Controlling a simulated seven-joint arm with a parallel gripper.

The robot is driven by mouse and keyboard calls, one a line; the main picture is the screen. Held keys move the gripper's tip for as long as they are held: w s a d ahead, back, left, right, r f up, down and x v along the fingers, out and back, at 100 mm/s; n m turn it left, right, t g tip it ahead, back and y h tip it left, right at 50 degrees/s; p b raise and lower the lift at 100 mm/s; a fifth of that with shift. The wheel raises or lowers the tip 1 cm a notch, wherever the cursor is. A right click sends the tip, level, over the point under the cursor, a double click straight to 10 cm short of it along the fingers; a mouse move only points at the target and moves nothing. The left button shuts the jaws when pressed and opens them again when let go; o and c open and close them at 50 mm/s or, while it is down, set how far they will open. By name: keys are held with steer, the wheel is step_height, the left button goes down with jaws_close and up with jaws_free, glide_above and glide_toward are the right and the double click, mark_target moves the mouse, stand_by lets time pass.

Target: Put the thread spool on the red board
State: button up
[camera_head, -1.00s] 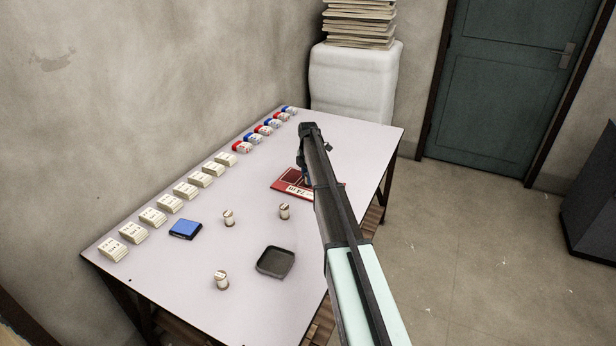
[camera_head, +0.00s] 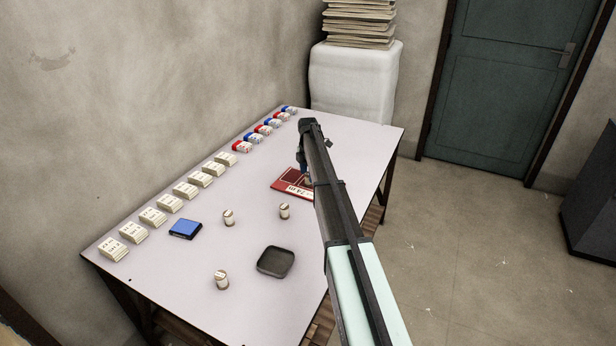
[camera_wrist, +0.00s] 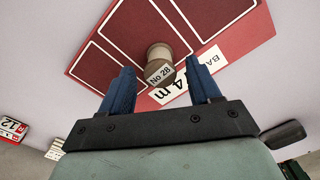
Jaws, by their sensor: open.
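The red board (camera_head: 283,184) lies flat near the right side of the table, partly covered by my arm in the head view. In the wrist view the board (camera_wrist: 115,32) carries white outlined rectangles and a white printed label. A thread spool (camera_wrist: 159,53) marked "No 28" stands on the board by the inner edge of that label. My gripper (camera_wrist: 158,70) is open, with one blue finger on each side of the spool and visible gaps to it. I cannot make out this spool in the head view.
Three similar spools (camera_head: 229,217) (camera_head: 284,211) (camera_head: 221,280) stand on the table (camera_head: 190,290). A blue box (camera_head: 185,229) and a dark tray (camera_head: 275,261) lie nearby. Card stacks (camera_head: 153,216) and red and blue items (camera_head: 264,129) line the wall edge.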

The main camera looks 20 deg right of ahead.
step_height(320, 180, up, 10)
steer(key=shift+r, duration=0.25)
